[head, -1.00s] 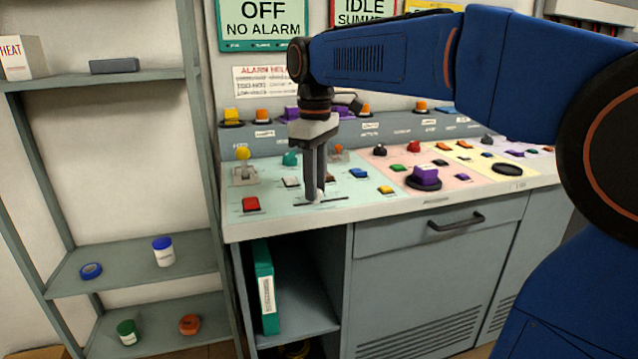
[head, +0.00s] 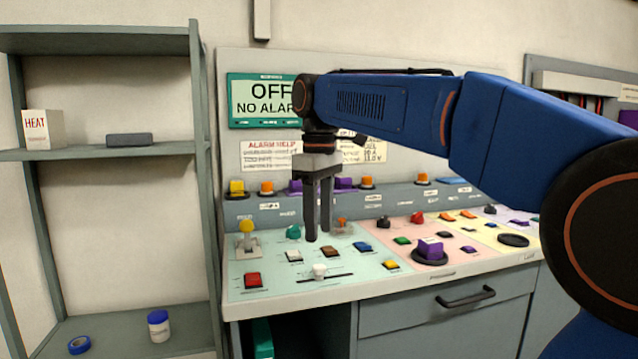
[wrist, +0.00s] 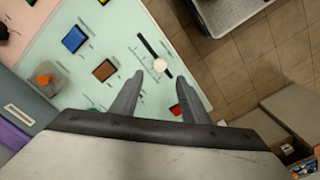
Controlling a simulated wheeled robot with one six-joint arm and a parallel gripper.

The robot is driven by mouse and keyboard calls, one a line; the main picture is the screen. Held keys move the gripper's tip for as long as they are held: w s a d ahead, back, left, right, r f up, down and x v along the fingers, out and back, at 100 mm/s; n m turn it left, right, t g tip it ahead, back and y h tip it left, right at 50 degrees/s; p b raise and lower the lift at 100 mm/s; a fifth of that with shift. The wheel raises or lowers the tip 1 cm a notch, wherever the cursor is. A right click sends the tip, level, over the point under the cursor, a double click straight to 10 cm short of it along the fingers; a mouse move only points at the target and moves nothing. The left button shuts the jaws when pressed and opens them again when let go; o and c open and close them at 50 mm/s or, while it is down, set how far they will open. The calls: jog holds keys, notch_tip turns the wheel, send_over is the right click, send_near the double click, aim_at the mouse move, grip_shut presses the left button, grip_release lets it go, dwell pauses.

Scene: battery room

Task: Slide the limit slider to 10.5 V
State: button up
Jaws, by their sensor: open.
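The limit slider is a white knob (head: 319,271) on a thin dark slot (head: 340,275) near the front edge of the pale green panel section. The knob sits a little left of the slot's middle. My gripper (head: 318,236) points down, open and empty, above and apart from the knob. In the wrist view the knob (wrist: 160,65) shows just beyond the gap between my two fingertips (wrist: 158,78), with the slot (wrist: 147,44) running diagonally past it. The scale marks beside the slot are too small to read.
A red button (head: 253,280) lies left of the slider, a white button (head: 294,256) and a brown one (head: 325,255) behind it, and a yellow one (head: 391,265) to its right. A yellow-topped lever (head: 246,227) stands at the back left. A display (head: 262,100) reads OFF, NO ALARM.

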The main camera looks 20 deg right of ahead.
notch_tip(320, 180, up, 9)
dwell(0.3)
jog(key=shift+s+f, duration=0.1)
jog(key=s+d+f+m+t, duration=0.1)
jog(key=s+d+f+m, duration=0.2)
jog(key=s+f, duration=0.4)
jog(key=s+d+f+m+t, duration=0.2)
jog(key=s+f, duration=0.6)
jog(key=f, duration=0.9)
jog(key=s+d+f+m+t, duration=0.1)
jog(key=s+d+f+m, duration=0.3)
jog(key=s+f, duration=0.4)
notch_tip(320, 180, down, 4)
jog(key=shift+d+f+t, duration=0.1)
jog(key=shift+d+t, duration=0.3)
jog(key=shift+d, duration=0.05)
